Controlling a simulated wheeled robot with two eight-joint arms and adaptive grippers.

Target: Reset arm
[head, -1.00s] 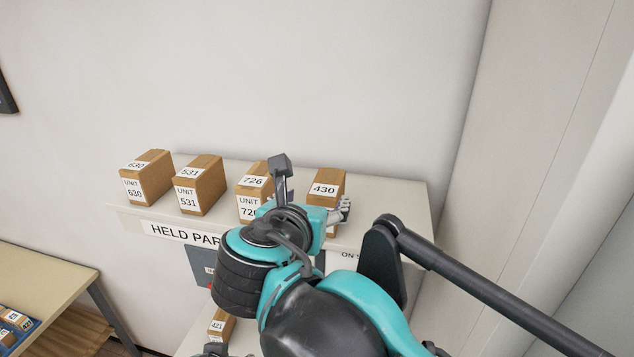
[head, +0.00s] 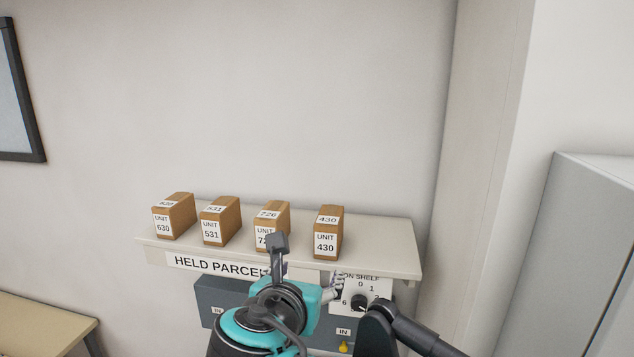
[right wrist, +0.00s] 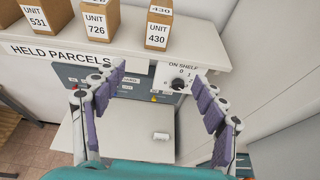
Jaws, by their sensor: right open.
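My right gripper (head: 336,287) is open and empty in front of the shelf front in the head view, with part of it hidden by its own wrist. In the right wrist view its two purple-padded fingers (right wrist: 157,74) stand wide apart with nothing between them. Beyond them are the grey panel and a pale surface below it. My right arm comes up from the bottom of the head view. My left gripper is not in view.
A shelf (head: 390,250) marked HELD PARCELS carries parcels 630 (head: 175,218), 531 (head: 221,222), 726 (head: 268,220) and 430 (head: 328,236). A dial (head: 360,302) is below its right part. A table (head: 40,325) is lower left; a grey cabinet (head: 580,250) stands right.

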